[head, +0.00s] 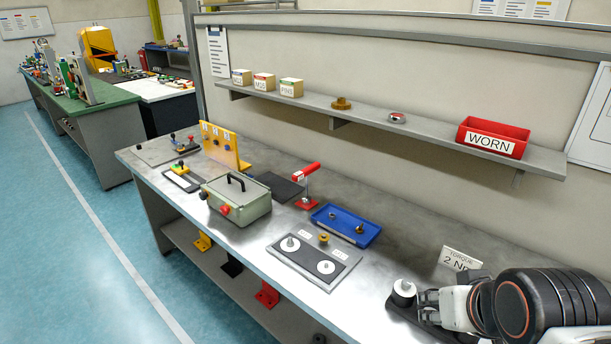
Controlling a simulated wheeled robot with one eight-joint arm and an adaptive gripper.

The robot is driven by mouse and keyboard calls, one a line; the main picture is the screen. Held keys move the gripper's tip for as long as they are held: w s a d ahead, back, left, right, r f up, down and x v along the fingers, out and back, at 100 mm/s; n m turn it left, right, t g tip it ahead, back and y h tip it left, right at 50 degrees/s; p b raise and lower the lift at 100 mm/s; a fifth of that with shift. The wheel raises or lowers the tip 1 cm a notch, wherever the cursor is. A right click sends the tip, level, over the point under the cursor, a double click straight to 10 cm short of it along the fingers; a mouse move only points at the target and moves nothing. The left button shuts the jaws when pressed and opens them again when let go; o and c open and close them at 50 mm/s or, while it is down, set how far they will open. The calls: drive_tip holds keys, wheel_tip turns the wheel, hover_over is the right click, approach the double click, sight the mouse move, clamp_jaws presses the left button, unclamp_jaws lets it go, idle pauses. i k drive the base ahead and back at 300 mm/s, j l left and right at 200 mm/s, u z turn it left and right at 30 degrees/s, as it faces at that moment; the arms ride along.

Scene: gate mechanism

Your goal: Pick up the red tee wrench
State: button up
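A red tee-shaped tool (306,175) stands near the middle of the bench. It has a red crossbar handle on a thin grey shaft above a red foot; I take it for the red tee wrench, but its details are small. My gripper (424,303) is at the lower right, far from it, near the bench's front. The fingertips are beside a grey round knob (403,289) on a dark plate; I cannot tell whether they touch it. The finger gap is not clear.
A green-grey box (241,205) stands left of the tool and a blue tray (345,215) lies in front of it. A plate with round weights (313,265) is nearer. A red WORN bin (492,134) sits on the wall shelf.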

sight(307, 200)
drive_tip(key=i+j, duration=0.25)
drive_tip(key=i+j+z, duration=0.1)
drive_tip(key=i+j, duration=0.15)
drive_tip(key=j, duration=0.2)
drive_tip(key=i+j, duration=0.25)
drive_tip(key=j, duration=0.15)
drive_tip(key=i+j+z, duration=0.15)
drive_tip(key=j, duration=0.2)
drive_tip(key=i+j, duration=0.45)
drive_tip(key=j, duration=0.15)
drive_tip(key=i+j, duration=0.15)
drive_tip(key=j, duration=0.15)
drive_tip(key=i+j+u, duration=0.1)
drive_tip(key=j, duration=0.2)
drive_tip(key=i+z, duration=0.1)
drive_tip(key=z, duration=0.25)
